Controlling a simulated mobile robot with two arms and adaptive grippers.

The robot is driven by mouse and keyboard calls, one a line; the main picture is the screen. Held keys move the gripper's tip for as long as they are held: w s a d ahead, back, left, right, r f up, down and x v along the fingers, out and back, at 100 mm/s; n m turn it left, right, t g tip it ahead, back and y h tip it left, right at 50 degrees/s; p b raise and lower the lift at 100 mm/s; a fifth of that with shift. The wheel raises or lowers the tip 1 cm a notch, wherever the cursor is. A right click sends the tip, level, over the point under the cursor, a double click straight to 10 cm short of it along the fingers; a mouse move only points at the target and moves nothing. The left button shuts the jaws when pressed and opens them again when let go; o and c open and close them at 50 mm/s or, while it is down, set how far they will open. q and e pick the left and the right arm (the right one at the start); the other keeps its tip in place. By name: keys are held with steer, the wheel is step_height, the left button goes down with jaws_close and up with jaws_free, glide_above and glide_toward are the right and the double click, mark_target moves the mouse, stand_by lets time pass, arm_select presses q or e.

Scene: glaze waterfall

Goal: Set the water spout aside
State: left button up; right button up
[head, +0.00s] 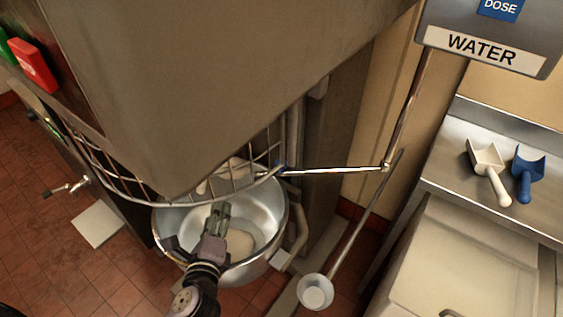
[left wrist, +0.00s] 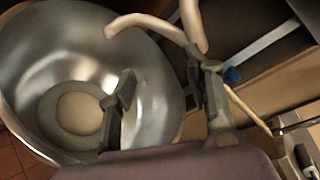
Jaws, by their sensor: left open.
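The water spout (head: 335,170) is a thin metal pipe. It reaches left from a joint below the water unit, with its blue-marked tip at the wire guard, above the right rim of the bowl. My left gripper (head: 220,213) is open and empty over the bowl, left of and below the spout tip, apart from it. In the left wrist view the two fingers (left wrist: 165,95) stand wide apart. The spout (left wrist: 248,108) and its blue part show there behind and right of the right finger. My right gripper is in neither view.
The steel mixer bowl (head: 272,222) holds pale material, under the wire guard (head: 150,200). The water unit (head: 490,40) hangs at upper right. A white scoop (head: 487,165) and blue scoop (head: 527,175) lie on the steel counter. A small round cup (head: 315,291) is below the spout.

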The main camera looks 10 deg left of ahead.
arm_select(q)
steer(key=w+d+r+m+t+h, duration=0.25)
steer(key=d+m+h, duration=0.5)
steer(key=m, duration=0.65)
steer(key=shift+m+t+y, duration=0.25)
steer(key=shift+m+y, duration=0.3)
steer(key=shift+m, duration=0.15)
steer(key=w+d+p, duration=0.1)
steer(key=w, duration=0.4)
steer(key=w+d+p, duration=0.1)
steer(key=w, duration=0.5)
steer(key=w+d+p, duration=0.1)
steer(key=w, duration=0.4)
steer(key=shift+w+d+f, duration=0.25)
steer(key=shift+d+f, duration=0.1)
steer(key=shift+d, duration=0.05)
steer(key=shift+c, duration=0.2)
jaws_close()
